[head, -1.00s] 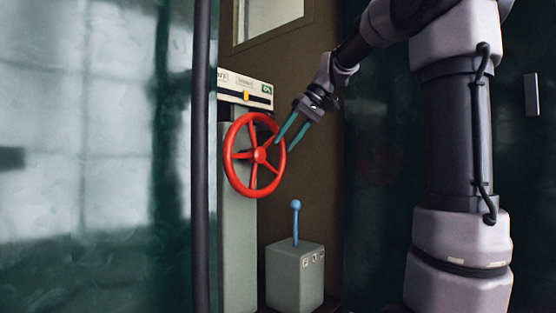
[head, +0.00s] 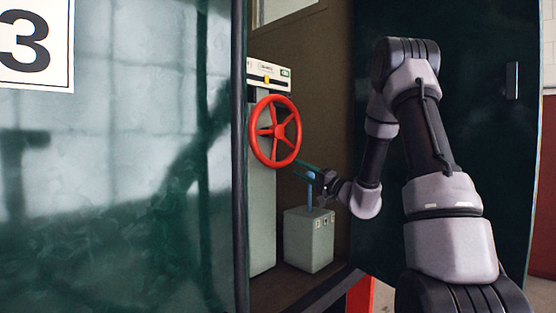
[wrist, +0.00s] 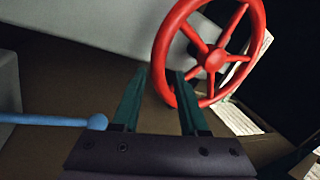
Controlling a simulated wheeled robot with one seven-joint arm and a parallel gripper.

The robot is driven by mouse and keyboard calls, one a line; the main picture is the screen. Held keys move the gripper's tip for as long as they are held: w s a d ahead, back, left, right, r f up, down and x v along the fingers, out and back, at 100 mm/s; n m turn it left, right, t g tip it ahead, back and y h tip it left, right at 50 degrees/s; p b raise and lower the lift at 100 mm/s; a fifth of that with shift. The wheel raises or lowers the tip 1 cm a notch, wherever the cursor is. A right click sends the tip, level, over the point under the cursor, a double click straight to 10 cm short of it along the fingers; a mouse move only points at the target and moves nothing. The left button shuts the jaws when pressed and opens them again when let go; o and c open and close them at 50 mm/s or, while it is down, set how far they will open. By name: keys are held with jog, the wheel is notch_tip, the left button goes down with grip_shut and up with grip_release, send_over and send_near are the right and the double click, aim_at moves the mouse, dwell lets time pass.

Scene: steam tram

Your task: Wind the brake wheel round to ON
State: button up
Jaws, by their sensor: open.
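The brake wheel (head: 297,147) is red with several spokes, upright on a grey-green post (head: 262,205). Above it is a white scale board (head: 284,87) with a yellow pointer (head: 267,80) near its middle and a green mark at its right end. The lettering is too small to read. My gripper (head: 296,167) is open and empty at the wheel's lower right. In the wrist view its two teal fingers (wrist: 161,75) point towards the wheel (wrist: 214,60). The rim's lower edge shows between and beyond the tips; I cannot tell whether they touch.
A grey box (head: 309,240) stands below the gripper. Its blue-knobbed lever (head: 310,177) is close beside my fingers, and shows left of them in the wrist view (wrist: 97,121). A dark pole (head: 239,160) and green panel (head: 150,190) bound the left side.

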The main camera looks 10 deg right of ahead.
jog(key=x, duration=1)
jog(key=shift+a, duration=0.2)
jog(key=shift+w+r, duration=0.1)
grip_shut()
dwell(1.0)
